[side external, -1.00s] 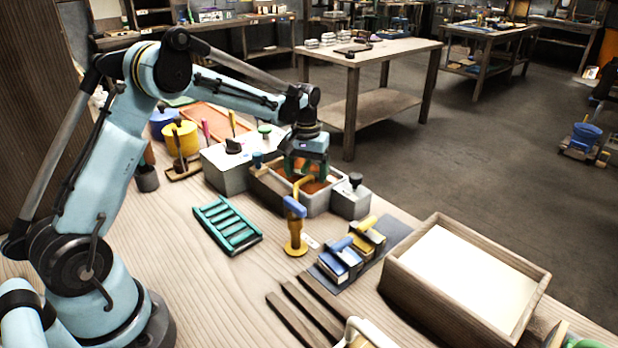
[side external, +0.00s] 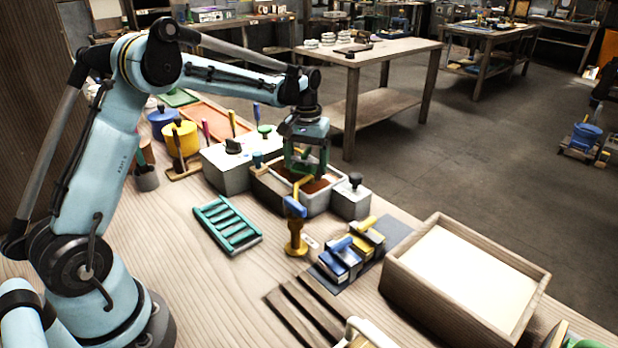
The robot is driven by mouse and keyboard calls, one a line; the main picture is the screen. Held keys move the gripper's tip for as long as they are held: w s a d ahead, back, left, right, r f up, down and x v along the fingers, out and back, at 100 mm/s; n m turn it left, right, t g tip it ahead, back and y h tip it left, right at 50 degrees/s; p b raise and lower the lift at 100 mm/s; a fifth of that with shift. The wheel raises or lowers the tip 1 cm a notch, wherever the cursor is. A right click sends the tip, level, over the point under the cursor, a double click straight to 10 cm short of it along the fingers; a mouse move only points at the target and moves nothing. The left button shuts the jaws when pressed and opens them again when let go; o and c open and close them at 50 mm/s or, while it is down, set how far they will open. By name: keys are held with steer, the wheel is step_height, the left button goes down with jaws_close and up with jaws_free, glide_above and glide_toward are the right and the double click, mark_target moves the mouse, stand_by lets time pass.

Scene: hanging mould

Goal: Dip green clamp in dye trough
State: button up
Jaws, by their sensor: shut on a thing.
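My gripper (side external: 305,158) is over the dye trough (side external: 319,203), a grey-walled box with orange-brown dye (side external: 318,185) inside. It is shut on the green clamp (side external: 322,160), which hangs below it. The clamp's lower end is at the trough's opening; I cannot tell whether it touches the dye. A yellow bent rod on a stand (side external: 296,222) with a blue grip partly hides the trough's near side.
Grey blocks stand on both sides of the trough, the right one (side external: 350,198) with a black knob. A teal slatted rack (side external: 228,225) lies to the left. Blue and yellow clamps (side external: 365,241) sit on a dark mat. A large wooden box (side external: 398,278) is at the right.

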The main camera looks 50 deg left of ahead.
mark_target(306, 150)
steer(key=shift+r, duration=1.6)
steer(key=shift+r, duration=0.1)
